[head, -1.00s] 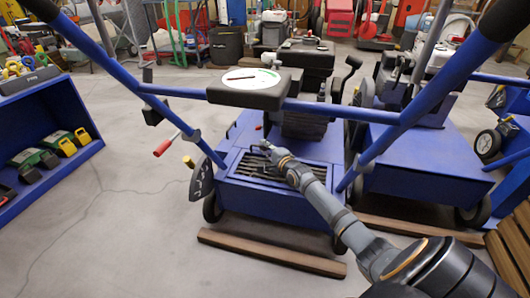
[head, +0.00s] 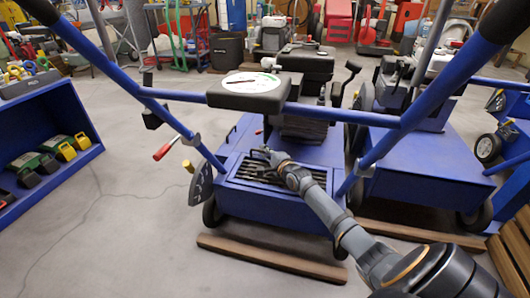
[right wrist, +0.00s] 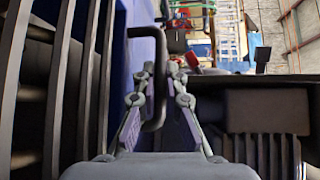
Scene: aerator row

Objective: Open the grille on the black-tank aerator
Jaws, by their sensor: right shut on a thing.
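The black-tank aerator has a blue body (head: 275,207) and a black tank (head: 305,62) behind its handlebar. The dark slatted grille (head: 243,171) lies in the top of the blue body, towards me. Its slats also fill the left of the right wrist view (right wrist: 58,100). My right gripper (head: 267,155) is at the far edge of the grille. In the right wrist view my right gripper (right wrist: 160,78) is shut on a black bent handle (right wrist: 133,32), which runs between its fingers. I cannot tell whether the grille is raised at all. My left gripper is not in view.
The blue handlebar (head: 348,113) with a gauge box (head: 255,95) spans above the grille. A second blue aerator (head: 430,165) stands close on the right. A wooden beam (head: 270,258) lies in front. A blue shelf (head: 75,170) stands left, with clear floor between.

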